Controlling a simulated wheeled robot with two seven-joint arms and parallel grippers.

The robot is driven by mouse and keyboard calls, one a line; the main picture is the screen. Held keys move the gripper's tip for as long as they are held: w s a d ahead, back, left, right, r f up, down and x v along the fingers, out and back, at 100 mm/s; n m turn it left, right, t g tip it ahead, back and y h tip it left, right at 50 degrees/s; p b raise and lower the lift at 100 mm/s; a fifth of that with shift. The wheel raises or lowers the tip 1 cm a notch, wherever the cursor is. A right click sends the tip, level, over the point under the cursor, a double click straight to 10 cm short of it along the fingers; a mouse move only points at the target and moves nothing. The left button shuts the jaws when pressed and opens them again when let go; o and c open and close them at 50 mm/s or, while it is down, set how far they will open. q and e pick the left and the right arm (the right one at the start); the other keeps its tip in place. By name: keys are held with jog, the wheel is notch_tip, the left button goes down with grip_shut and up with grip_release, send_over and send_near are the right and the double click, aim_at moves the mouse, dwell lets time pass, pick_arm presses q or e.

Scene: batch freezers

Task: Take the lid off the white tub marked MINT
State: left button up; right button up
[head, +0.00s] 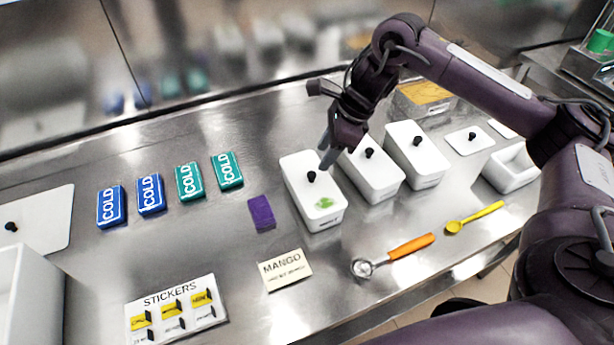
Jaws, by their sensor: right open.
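Three white lidded tubs with black knobs stand in a row right of centre. The left tub (327,219) has a green mark (324,202) on its lid (296,165); I cannot read the word MINT on any tub. Its lid is on, with a black knob (311,177) in the middle. My right gripper (325,158) is open, pointing down above the far right part of this lid, near the knob and not around it. It partly covers the middle tub (371,178). The right tub (416,155) is also lidded. My left gripper is not in view.
An orange-handled scoop (405,248) and a yellow spoon (475,218) lie in front of the tubs. A MANGO card (285,270), a purple block (261,213) and blue and green COLD packs (151,194) lie left. A loose lid (468,141) and an open white tub (512,168) are at right.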

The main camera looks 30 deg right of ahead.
aim_at(312, 174)
jog(key=shift+a+f+b, duration=0.1)
jog(key=shift+f+b, duration=0.25)
jog(key=shift+f, duration=0.55)
jog(key=shift+w+x, duration=0.1)
jog(key=shift+x, duration=1.25)
jog(key=shift+w+x, duration=0.15)
jog(key=shift+x, duration=1.2)
jog(key=shift+c, duration=0.3)
grip_shut()
